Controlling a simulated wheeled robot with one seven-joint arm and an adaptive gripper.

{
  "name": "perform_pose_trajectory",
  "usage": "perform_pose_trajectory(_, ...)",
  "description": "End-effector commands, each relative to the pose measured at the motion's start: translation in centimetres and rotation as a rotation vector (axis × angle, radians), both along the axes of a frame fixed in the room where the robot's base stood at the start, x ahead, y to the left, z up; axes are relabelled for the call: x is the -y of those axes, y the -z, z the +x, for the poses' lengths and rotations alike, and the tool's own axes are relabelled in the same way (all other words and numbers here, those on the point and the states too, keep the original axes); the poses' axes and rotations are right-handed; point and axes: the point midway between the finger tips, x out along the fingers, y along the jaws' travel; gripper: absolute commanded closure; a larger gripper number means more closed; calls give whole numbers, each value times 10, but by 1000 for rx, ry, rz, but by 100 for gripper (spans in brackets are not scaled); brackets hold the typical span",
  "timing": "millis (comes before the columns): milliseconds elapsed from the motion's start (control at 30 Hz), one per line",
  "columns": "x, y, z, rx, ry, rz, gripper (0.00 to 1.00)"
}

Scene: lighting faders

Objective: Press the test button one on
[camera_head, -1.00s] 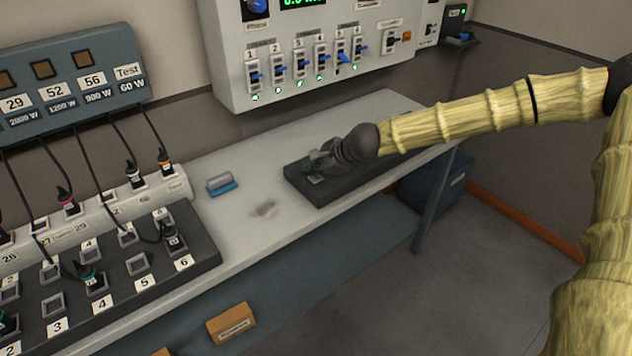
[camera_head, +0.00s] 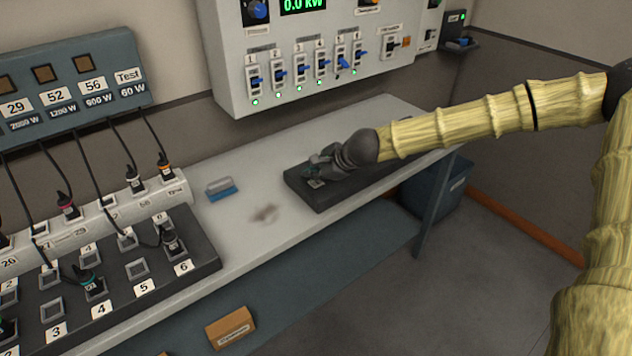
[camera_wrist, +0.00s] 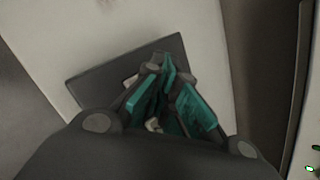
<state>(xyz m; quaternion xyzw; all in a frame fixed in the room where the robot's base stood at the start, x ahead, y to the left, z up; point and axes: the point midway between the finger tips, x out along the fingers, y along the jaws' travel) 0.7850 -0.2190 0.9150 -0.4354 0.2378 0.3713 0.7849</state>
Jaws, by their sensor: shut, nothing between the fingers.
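A dark flat block (camera_head: 327,204) lies on the right part of the bench. A small pale label (camera_head: 317,184) shows on its top beside my gripper. My gripper (camera_head: 312,173) is low over the block's left part, with its fingers together and nothing between them. In the wrist view, the teal finger pads of my gripper (camera_wrist: 166,64) point down at the dark block (camera_wrist: 95,82). Pale bits show around and between the fingers. My gripper hides most of the block's top, so no test button can be clearly made out, and contact cannot be told.
A wall panel (camera_head: 225,55) carries several blue-levered faders with green lamps and a 0.0 kW display. A socket board (camera_head: 205,240) with plugs and cables fills the left. A blue brush-like item (camera_head: 221,193) lies on the bench. A bin (camera_head: 452,200) stands below at right.

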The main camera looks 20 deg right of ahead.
Motion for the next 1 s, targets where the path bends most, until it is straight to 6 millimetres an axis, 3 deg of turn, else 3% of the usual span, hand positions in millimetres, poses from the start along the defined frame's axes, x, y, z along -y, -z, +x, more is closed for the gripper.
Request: perform_pose_trajectory(1000, 0, 9, 0, 0, 0, 0, 100)
